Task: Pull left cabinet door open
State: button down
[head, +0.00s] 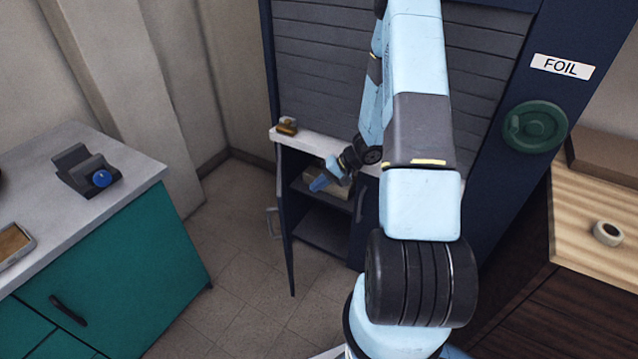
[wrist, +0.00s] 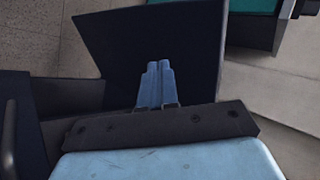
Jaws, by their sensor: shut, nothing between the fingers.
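The left cabinet door (head: 286,235) is dark navy and stands swung open from the cabinet, seen almost edge-on in the head view. Its grey handle (head: 270,222) is on its outer side, at the left. My gripper (head: 316,186) is shut and empty, with blue fingers pointing left toward the door's inner face, at the cabinet opening. In the wrist view the shut fingertips (wrist: 159,65) lie in front of the dark door panel (wrist: 150,30); I cannot tell if they touch it. The right cabinet door (head: 366,215) is closed, with a vertical handle (head: 360,203).
Inside the cabinet are a shelf (head: 320,236) and a tan box (head: 328,180). A white ledge (head: 300,146) above holds a small brown-yellow item (head: 287,126). A teal counter (head: 130,265) stands at left, with clear floor (head: 235,275) between it and the door.

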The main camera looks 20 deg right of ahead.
jog(key=w+a+f, duration=0.2)
jog(key=a+f, duration=0.2)
jog(key=a, duration=0.4)
jog(key=shift+w+a+f, duration=0.15)
jog(key=shift+w, duration=0.05)
